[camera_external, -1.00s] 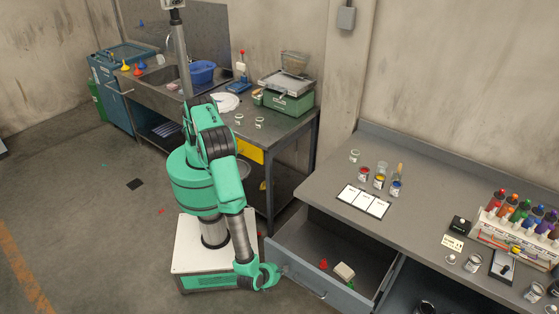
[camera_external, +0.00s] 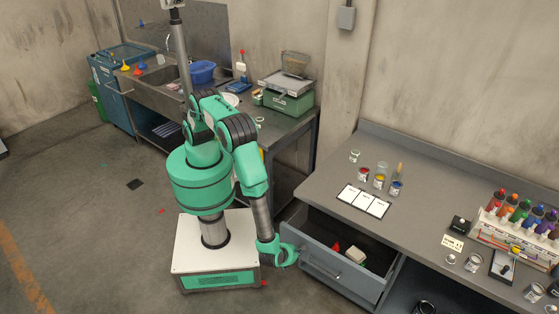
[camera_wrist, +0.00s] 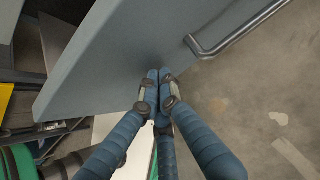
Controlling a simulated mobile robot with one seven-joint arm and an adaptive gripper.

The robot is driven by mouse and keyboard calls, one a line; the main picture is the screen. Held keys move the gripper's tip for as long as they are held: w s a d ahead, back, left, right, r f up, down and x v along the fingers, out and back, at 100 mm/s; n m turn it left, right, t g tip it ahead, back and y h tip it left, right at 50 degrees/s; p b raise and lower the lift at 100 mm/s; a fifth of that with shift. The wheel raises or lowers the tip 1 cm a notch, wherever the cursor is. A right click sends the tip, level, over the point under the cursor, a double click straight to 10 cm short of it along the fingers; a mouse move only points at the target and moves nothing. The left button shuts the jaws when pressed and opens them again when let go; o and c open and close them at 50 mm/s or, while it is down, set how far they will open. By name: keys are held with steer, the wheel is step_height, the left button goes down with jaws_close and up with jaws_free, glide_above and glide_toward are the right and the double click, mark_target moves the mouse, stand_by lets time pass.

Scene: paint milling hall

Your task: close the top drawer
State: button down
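The top drawer (camera_external: 342,272) is a blue-grey drawer under the left end of the workbench, and it stands partly open. A red thing and a pale block (camera_external: 356,257) lie inside it. Its metal handle (camera_wrist: 240,30) shows in the wrist view, to the right of the fingers. My gripper (camera_external: 288,256) is at the left end of the drawer front. In the wrist view the gripper's fingertips (camera_wrist: 158,82) are together with nothing between them. They point at the drawer front and appear to touch it, off to one side of the handle.
The workbench top (camera_external: 325,180) carries paint jars (camera_external: 380,180), a white card panel (camera_external: 363,201) and a rack of coloured bottles (camera_external: 518,222). A second bench with a green scale (camera_external: 290,100) stands behind my arm.

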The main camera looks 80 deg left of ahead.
steer(key=w+a+b, duration=0.1)
steer(key=w+a, duration=1.3)
steer(key=shift+a+b, duration=0.1)
steer(key=shift+b, duration=0.2)
steer(key=shift+w+a, duration=0.3)
steer(key=shift+w, duration=0.1)
steer(key=shift+r, duration=0.1)
steer(key=shift+d, duration=0.1)
steer(key=s+d, duration=0.3)
steer(key=shift+s+d+r, duration=0.15)
steer(key=shift+s+r, duration=0.05)
steer(key=p+v, duration=0.1)
steer(key=v, duration=0.8)
steer(key=shift+p, duration=0.3)
steer(key=shift+r, duration=0.15)
